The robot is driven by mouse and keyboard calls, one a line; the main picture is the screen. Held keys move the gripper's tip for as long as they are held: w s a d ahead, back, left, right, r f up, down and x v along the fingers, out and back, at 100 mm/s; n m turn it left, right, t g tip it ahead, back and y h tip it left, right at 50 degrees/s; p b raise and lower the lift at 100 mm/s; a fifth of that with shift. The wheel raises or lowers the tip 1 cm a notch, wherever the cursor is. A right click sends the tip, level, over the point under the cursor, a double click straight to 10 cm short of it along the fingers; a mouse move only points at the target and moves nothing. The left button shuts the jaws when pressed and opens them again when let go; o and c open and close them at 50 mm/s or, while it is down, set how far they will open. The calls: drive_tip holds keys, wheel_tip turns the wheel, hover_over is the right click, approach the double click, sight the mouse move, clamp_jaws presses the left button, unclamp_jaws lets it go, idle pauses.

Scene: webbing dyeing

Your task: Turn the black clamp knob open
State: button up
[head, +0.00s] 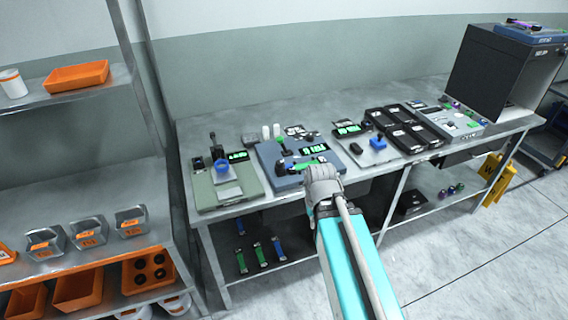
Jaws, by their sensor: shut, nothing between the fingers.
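My gripper (321,172) shows in the head view as a grey end on my turquoise arm. It is over the front right edge of a blue instrument (267,157) on the bench, shut and empty. Small black knob-like parts (285,150) stand on the blue instrument, left of my gripper and apart from it. A green strip (304,164) lies across the instrument just behind my gripper. Another black knob (356,148) sits on a grey device to the right. I cannot tell from this view which black part is the clamp knob. My gripper hides the instrument's front right corner.
A green instrument (227,190) with a black upright stands at left. Black trays (411,139) and a large dark cabinet (499,75) stand at right. The lower shelf holds green and blue strips (260,255). A metal rack (60,195) with orange bins stands left of the bench.

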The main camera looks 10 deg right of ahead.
drive_tip(key=o, duration=0.4)
drive_tip(key=shift+w+r, duration=0.25)
drive_tip(key=shift+w, duration=0.05)
drive_tip(key=o, duration=0.6)
drive_tip(key=shift+m, duration=0.4)
drive_tip(key=w+r+p, duration=0.1)
drive_tip(key=w, duration=0.1)
drive_tip(key=w+r+p, duration=0.1)
drive_tip(key=p, duration=0.1)
drive_tip(key=shift+w+a+r, duration=0.35)
drive_tip(key=shift+a+r, duration=0.05)
wheel_tip(320, 180, up, 14)
drive_tip(key=m+p, duration=0.6)
drive_tip(key=p, duration=0.8)
hover_over(280, 162)
drive_tip(key=shift+w, duration=0.15)
drive_tip(key=shift+f, duration=0.2)
wheel_tip(280, 162, down, 14)
drive_tip(key=b, duration=1.3)
drive_tip(key=shift+r, duration=0.25)
clamp_jaws()
